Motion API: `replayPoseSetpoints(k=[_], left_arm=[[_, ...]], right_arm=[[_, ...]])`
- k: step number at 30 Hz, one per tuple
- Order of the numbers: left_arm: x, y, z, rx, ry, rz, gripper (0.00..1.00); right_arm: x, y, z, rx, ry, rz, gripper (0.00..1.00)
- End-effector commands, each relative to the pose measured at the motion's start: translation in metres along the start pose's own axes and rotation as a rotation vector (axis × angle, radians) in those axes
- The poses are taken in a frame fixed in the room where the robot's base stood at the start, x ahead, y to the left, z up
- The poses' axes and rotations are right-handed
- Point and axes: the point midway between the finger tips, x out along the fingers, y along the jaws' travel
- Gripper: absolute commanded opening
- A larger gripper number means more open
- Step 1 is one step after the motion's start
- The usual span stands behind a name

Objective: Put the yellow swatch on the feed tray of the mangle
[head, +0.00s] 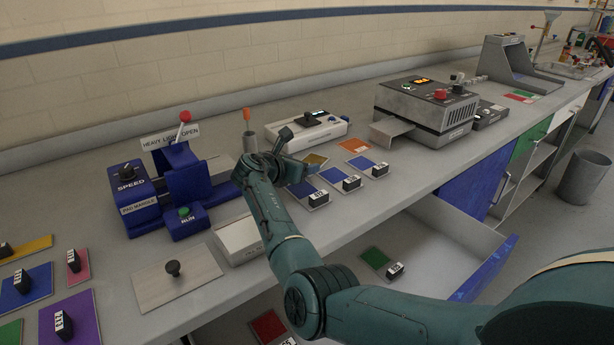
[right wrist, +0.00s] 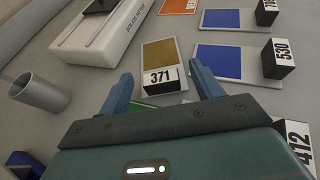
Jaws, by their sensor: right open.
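A mustard-yellow swatch (right wrist: 164,52) with a black-and-white block marked 371 (right wrist: 160,78) lies flat on the bench. It also shows in the head view (head: 316,159), partly behind my right gripper. My right gripper (right wrist: 163,84) is open above the bench, its fingers either side of the near edge of the 371 block, with nothing held. It appears at the middle of the head view (head: 302,158). The blue pad mangle (head: 170,190) stands to its left, with a red-knobbed lever and a green RUN button. I cannot clearly tell its feed tray apart. My left gripper is not in view.
Blue swatches with numbered blocks (head: 333,174) lie right of my gripper, an orange one (head: 355,145) beyond. A white device (head: 305,128) and metal cup (right wrist: 40,92) stand behind. Another yellow swatch (head: 38,246) lies far left. An open drawer (head: 440,245) juts out in front.

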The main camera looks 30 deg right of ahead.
Motion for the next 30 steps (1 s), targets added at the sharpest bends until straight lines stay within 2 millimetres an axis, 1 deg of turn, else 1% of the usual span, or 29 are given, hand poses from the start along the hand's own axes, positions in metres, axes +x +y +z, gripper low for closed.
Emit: replayPoseSetpoints(k=[2, 9, 16, 27, 30], left_arm=[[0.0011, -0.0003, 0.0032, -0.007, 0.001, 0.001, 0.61], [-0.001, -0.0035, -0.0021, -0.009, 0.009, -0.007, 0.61], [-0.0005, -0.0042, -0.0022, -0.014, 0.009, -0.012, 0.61], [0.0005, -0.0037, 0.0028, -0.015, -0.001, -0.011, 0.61], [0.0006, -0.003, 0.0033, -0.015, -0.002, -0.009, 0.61]], right_arm=[[0.0029, 0.0001, -0.0009, 0.0, 0.0, 0.001, 0.65], [0.0026, 0.0001, 0.0007, -0.001, 0.001, 0.001, 0.65], [0.0025, 0.0001, 0.0005, -0.001, 0.001, 0.0, 0.47], [0.0024, 0.0001, 0.0002, -0.001, 0.001, 0.0, 0.16], [0.0024, 0.0002, 0.0005, -0.001, 0.0, 0.0, 0.1]])
